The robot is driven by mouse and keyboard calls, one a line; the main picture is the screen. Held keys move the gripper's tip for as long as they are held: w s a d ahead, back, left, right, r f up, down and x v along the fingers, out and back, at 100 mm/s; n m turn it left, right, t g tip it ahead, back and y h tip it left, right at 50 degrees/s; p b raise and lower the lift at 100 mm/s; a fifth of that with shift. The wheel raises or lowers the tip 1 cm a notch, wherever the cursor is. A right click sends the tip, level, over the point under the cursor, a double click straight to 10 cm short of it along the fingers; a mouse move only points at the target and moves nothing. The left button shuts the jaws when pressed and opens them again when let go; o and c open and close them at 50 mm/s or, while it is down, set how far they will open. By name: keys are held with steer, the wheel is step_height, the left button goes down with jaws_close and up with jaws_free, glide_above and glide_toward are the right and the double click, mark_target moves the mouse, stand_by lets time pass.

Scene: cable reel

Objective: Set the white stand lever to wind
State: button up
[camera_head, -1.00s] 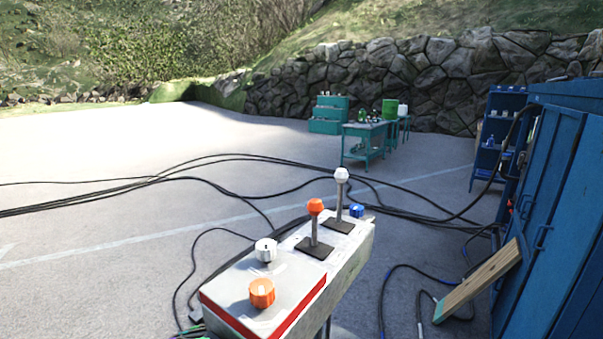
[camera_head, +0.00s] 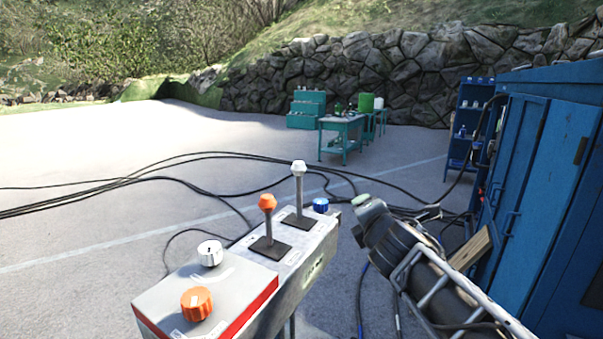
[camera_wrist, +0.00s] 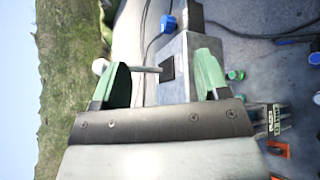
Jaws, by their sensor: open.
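The white stand lever (camera_head: 299,172) stands roughly upright from a dark square plate at the far end of the control box, behind the orange lever (camera_head: 267,203). In the wrist view, which is turned on its side, its white knob (camera_wrist: 99,66) shows beside the left green finger, which partly hides the lever. Part of its grey shaft shows between the fingers. My gripper (camera_head: 360,207) is to the right of the box in the head view, apart from the white lever. In the wrist view my gripper (camera_wrist: 163,78) is open, with nothing held between its fingers.
The control box (camera_head: 310,265) also carries a white knob (camera_head: 210,253), an orange knob (camera_head: 196,303) and a blue knob (camera_head: 321,205). A blue cabinet (camera_head: 540,190) stands at right, with a wooden plank (camera_head: 470,248) by it. Black cables cross the ground. Open pavement lies at left.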

steer(key=w+a+r+n+t+y, duration=0.2)
steer(key=a+r+n+y, duration=0.25)
steer(key=n, duration=0.55)
steer(key=n+y+b, duration=0.1)
steer(key=n+y, duration=0.2)
steer(key=n, duration=0.7)
glide_toward(302, 170)
steer(key=w, duration=0.1)
steer(key=shift+g, duration=0.3)
steer(key=p+x, duration=0.1)
steer(key=x, duration=0.9)
steer(key=shift+w+a+r+p, duration=0.2)
steer(key=shift+w+a+p, duration=0.05)
steer(key=shift+a+p, duration=0.1)
